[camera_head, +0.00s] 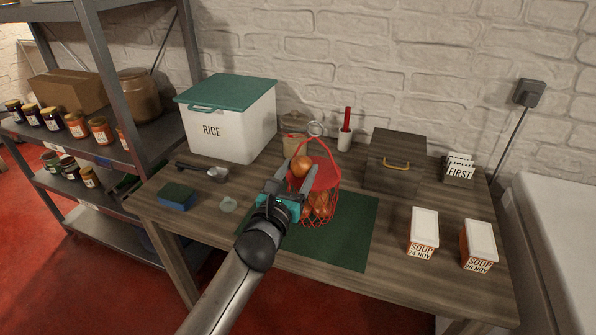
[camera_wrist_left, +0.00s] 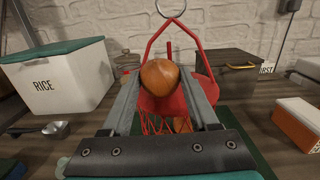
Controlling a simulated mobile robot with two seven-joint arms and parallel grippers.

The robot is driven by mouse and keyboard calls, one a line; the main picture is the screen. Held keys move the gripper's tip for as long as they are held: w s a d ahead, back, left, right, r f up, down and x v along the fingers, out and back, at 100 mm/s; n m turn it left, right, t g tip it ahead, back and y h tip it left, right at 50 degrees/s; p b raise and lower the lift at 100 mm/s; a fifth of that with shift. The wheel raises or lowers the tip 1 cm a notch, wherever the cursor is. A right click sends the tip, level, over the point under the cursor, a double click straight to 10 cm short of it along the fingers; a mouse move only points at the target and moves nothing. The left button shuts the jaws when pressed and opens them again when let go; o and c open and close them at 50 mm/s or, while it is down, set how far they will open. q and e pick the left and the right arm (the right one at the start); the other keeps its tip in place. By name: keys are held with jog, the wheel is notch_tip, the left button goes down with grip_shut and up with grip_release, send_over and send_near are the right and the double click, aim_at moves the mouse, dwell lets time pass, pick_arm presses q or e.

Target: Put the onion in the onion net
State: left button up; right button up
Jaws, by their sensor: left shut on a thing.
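An orange-brown onion (camera_head: 302,166) is held between the fingers of my left gripper (camera_head: 302,176). The onion also shows in the left wrist view (camera_wrist_left: 160,77), large between the two fingers. The red onion net (camera_head: 333,195) stands on the green mat (camera_head: 352,232), with its handle up and a ring at the top. Other onions (camera_head: 321,205) show through its mesh. The held onion is at the height of the net's upper part, in front of the red rim; I cannot tell whether it is over the opening. My right gripper is not in view.
A white rice bin (camera_head: 232,122) with a green lid stands back left. A dark box (camera_head: 394,160) stands right of the net. Two soup cartons (camera_head: 423,232) (camera_head: 478,246) stand front right. A sponge (camera_head: 177,196) and a scoop (camera_head: 217,174) lie left.

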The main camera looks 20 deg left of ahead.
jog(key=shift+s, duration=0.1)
pick_arm(q)
jog(key=o, duration=1.4)
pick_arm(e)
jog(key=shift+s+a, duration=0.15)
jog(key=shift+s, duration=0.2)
pick_arm(q)
jog(key=shift+s, duration=0.1)
jog(key=shift+s+a+f+p, duration=0.1)
jog(key=shift+s+f+p, duration=0.05)
jog(key=shift+s, duration=2.35)
jog(key=shift+s+a+f+p, duration=0.1)
jog(key=shift+s, duration=2.45)
jog(key=shift+s+a+f+p, duration=0.1)
jog(key=shift+s+f+p, duration=0.05)
jog(key=shift+s, duration=2.35)
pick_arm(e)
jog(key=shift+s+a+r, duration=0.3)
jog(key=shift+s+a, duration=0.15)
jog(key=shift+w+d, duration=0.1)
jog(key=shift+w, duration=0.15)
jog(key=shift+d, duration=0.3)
